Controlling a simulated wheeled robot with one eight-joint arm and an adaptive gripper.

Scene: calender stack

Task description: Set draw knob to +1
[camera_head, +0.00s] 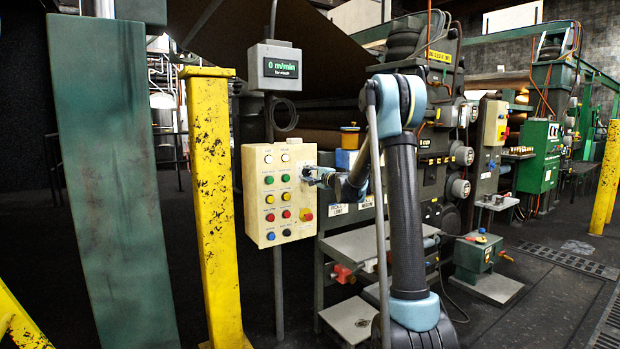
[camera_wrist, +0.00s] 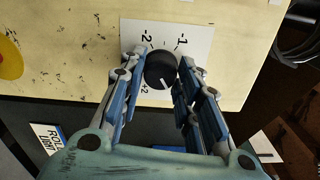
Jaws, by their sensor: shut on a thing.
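The draw knob (camera_wrist: 160,70) is a round black knob on a white label plate (camera_wrist: 200,40), seen in the wrist view. Labels "-2", "-1" and "+2" show around it; other marks are hidden by a finger. A short white line on the knob's lower edge points down in the wrist view, just right of the "+2" label. My gripper (camera_wrist: 162,72) has a blue-grey finger on each side of the knob and is shut on it. In the head view my gripper (camera_head: 314,175) is at the right edge of the cream control box (camera_head: 279,225), and the knob cannot be made out.
The box carries rows of coloured buttons and a red-and-yellow stop button (camera_head: 306,214). A display reading "0 m/min" (camera_head: 282,68) hangs above it. A yellow post (camera_head: 213,200) and a green column (camera_head: 110,180) stand to the left. Grey steps and rollers are at the right.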

